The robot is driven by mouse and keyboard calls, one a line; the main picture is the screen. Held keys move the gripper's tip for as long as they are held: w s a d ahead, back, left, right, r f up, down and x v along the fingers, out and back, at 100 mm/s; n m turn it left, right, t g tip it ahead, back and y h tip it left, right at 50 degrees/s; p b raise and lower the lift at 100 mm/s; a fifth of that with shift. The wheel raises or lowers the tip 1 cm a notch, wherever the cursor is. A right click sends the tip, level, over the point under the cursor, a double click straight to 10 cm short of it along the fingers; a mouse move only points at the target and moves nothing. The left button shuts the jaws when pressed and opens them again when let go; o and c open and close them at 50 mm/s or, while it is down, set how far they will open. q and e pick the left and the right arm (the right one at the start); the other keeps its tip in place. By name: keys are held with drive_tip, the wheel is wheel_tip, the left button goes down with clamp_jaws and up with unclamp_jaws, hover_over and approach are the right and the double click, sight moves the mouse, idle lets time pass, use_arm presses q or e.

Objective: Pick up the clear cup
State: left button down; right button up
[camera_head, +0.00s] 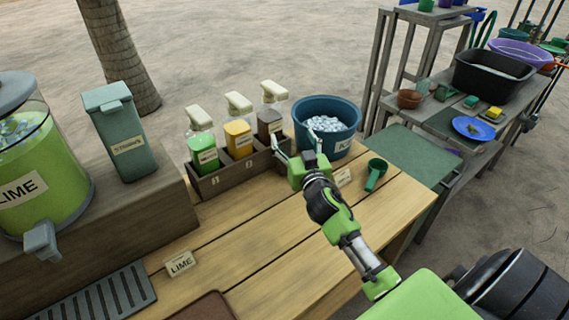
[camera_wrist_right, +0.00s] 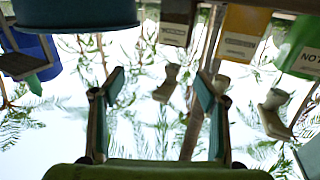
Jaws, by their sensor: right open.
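I cannot pick out a clear cup for certain in either view. My right gripper (camera_head: 298,146) is open and empty in the head view. It is over the back of the wooden counter, between the bottle rack and the blue ice bucket (camera_head: 333,107). In the right wrist view its two fingers (camera_wrist_right: 160,84) stand apart with nothing between them. The bucket (camera_wrist_right: 75,14) is at the top left there, and the bottles hang upside down at the top right. My left gripper is not in view.
Green, yellow and brown pump bottles (camera_head: 239,138) stand in a rack. A green scoop (camera_head: 376,174) lies right of my gripper. A lime dispenser (camera_head: 43,175) and grey-green box (camera_head: 121,130) stand left. Bowls and a black tub (camera_head: 490,78) are far right.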

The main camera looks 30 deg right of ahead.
drive_tip(key=b, duration=0.2)
approach(284, 140)
drive_tip(key=shift+x, duration=0.95)
drive_tip(key=x, duration=0.5)
drive_tip(key=shift+b, duration=0.35)
drive_tip(key=c, duration=1.5)
